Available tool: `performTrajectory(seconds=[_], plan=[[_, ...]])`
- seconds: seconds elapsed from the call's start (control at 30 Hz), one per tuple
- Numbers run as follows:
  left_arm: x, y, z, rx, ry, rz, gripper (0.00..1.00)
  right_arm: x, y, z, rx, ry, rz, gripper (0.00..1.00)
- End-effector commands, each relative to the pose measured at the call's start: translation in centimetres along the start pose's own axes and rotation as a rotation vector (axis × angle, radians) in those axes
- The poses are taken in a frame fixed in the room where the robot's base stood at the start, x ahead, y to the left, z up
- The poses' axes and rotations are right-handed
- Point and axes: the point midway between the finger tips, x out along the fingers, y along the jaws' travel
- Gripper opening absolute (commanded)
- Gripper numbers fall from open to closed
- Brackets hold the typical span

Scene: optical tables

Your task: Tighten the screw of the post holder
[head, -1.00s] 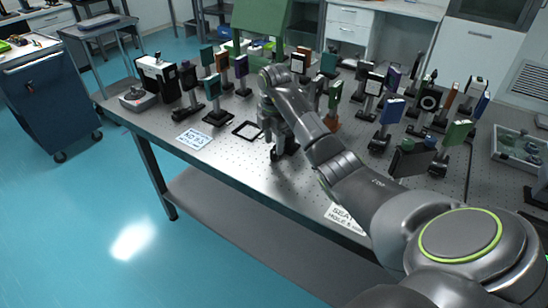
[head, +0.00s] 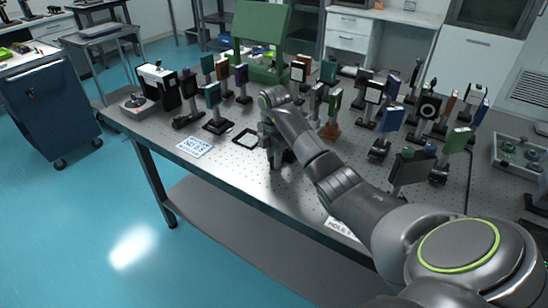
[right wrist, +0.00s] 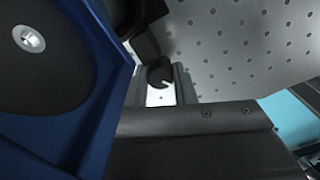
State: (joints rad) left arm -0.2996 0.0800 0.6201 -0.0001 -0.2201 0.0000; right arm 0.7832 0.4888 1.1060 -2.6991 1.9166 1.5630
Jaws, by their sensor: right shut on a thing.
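In the right wrist view a small black screw knob (right wrist: 160,73) with a pale mark sits between the fingertips of my right gripper (right wrist: 161,84). The gripper is shut on it. The dark post holder (right wrist: 143,15) stands just beyond the knob, only partly in frame. A large blue mount (right wrist: 92,75) with a black round face fills the left of this view. In the head view my right gripper (head: 277,152) points down low over the near part of the table, and my wrist hides most of the holder. My left gripper is not in view.
The perforated optical table (head: 225,170) carries several mounted optics close behind and right of my arm. A black square frame (head: 245,138) and a printed sign (head: 194,147) lie flat to the left. The table's front edge is near my gripper.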

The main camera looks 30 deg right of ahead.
Motion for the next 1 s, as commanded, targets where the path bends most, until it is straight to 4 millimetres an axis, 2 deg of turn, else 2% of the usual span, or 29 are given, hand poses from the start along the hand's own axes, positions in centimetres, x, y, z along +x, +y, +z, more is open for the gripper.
performTrajectory(seconds=[0.2, 0.5, 0.53, 0.67, 1.0], plan=[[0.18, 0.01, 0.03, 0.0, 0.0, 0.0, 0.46, -0.09, 0.04, 0.02, -0.106, -0.001, 0.002, 0.01], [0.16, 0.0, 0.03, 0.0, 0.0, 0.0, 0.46, -0.14, 0.05, 0.02, -0.116, -0.001, 0.002, 0.01], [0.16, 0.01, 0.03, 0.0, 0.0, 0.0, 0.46, -0.15, 0.05, 0.03, -0.116, -0.001, 0.002, 0.28], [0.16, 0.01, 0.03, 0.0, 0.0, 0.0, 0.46, -0.13, 0.05, 0.02, -0.115, -0.001, 0.002, 0.45], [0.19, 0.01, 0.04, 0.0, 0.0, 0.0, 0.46, -0.18, 0.03, 0.01, -0.115, 0.0, 0.001, 0.46]])
